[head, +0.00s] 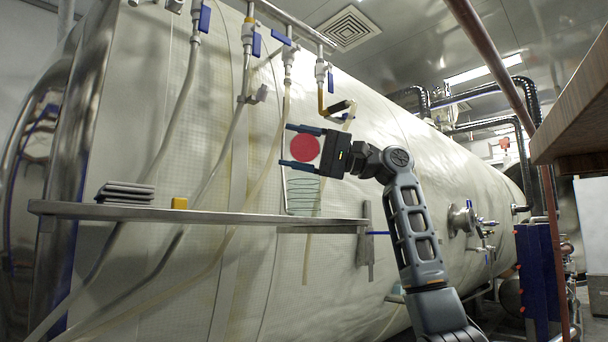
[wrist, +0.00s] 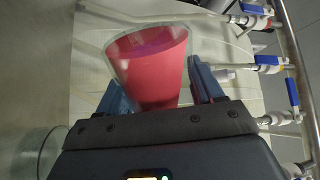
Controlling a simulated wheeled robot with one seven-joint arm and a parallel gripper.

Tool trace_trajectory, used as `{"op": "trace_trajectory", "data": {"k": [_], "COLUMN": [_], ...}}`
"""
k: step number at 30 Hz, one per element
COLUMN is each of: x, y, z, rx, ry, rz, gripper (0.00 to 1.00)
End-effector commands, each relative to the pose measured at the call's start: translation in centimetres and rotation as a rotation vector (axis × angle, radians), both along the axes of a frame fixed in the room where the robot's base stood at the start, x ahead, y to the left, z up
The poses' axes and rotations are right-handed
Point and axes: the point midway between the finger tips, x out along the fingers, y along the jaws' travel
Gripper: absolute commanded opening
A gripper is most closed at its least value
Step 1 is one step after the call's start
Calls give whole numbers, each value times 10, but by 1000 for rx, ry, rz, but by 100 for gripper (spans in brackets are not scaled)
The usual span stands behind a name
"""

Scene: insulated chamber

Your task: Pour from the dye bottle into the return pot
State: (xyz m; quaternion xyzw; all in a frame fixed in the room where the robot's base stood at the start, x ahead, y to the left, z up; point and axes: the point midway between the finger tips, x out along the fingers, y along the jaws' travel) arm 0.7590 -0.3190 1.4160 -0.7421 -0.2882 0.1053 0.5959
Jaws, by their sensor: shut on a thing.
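My gripper (head: 292,147) is shut on the dye bottle, a clear, cup-shaped vessel with red contents, held above the shelf. The bottle shows as a red disc (head: 305,149) between the fingers in the head view. In the wrist view the dye bottle (wrist: 155,75) is gripped at its sides by both blue fingers (wrist: 161,88). It lies well over on its side, with one end facing the head camera. No falling stream shows. The return pot (head: 303,196) is a clear vessel on the shelf, below my gripper; its clear rim also shows in the wrist view (wrist: 38,150).
The narrow metal shelf (head: 235,214) runs along the large pale tank. Hoses and blue-handled valves (head: 250,42) hang close behind my gripper. A wooden board (head: 575,110) juts in at right.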

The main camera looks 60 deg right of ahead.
Motion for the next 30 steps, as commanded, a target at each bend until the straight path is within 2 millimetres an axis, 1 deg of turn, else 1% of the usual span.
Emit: {"op": "trace_trajectory", "data": {"k": [30], "x": [3], "y": [-4], "z": [7], "rx": [71], "ry": [42], "rz": [0], "gripper": [29]}}
